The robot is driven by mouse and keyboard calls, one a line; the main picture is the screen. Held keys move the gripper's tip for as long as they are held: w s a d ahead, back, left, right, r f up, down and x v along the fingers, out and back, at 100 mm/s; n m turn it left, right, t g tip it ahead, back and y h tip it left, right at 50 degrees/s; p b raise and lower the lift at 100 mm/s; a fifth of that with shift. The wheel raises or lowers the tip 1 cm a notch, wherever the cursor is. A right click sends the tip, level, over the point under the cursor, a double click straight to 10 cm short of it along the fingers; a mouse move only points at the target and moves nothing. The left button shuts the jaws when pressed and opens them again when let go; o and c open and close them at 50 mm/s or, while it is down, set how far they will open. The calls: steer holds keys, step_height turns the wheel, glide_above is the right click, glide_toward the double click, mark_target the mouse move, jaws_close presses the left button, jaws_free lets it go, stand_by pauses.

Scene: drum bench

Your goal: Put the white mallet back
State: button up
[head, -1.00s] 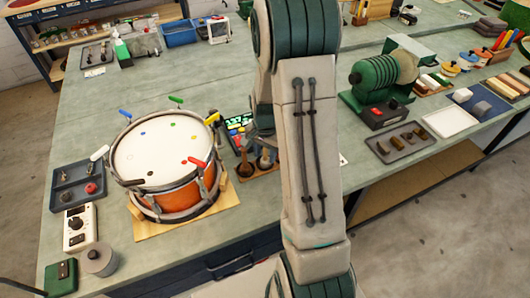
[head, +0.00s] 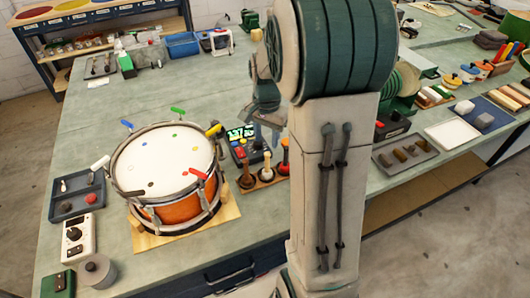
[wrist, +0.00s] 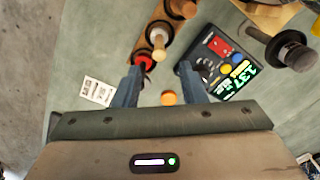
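The white mallet, with a white collar and wooden handle, stands in the middle of the wooden rack (head: 264,184), between a brown mallet (head: 247,180) and a red mallet (head: 284,166). In the wrist view, the white mallet (wrist: 158,38) stands just beyond the red mallet (wrist: 143,62). My gripper (head: 267,135) is above and behind the rack in the head view. In the wrist view my gripper (wrist: 160,72) has its fingers apart, with nothing pinched between the tips. A small tan round thing (wrist: 168,98) shows between the fingers; I cannot tell what it is.
The drum (head: 170,165) with coloured pegs stands on a board left of the rack. A device with a green display (head: 243,140) is behind the rack. A grey tray (head: 77,196) lies left of the drum.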

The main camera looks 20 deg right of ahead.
steer(key=s+a+r+n+t, duration=0.1)
steer(key=s+a+r+n, duration=0.3)
steer(key=s, duration=0.5)
steer(key=s+a+r+n+t, duration=0.2)
steer(key=s+a+r+n, duration=0.2)
steer(key=s, duration=0.5)
steer(key=a+n, duration=0.1)
steer(key=n, duration=0.1)
steer(key=shift+a+n, duration=0.25)
steer(key=shift+n, duration=0.15)
steer(key=shift+c, duration=0.4)
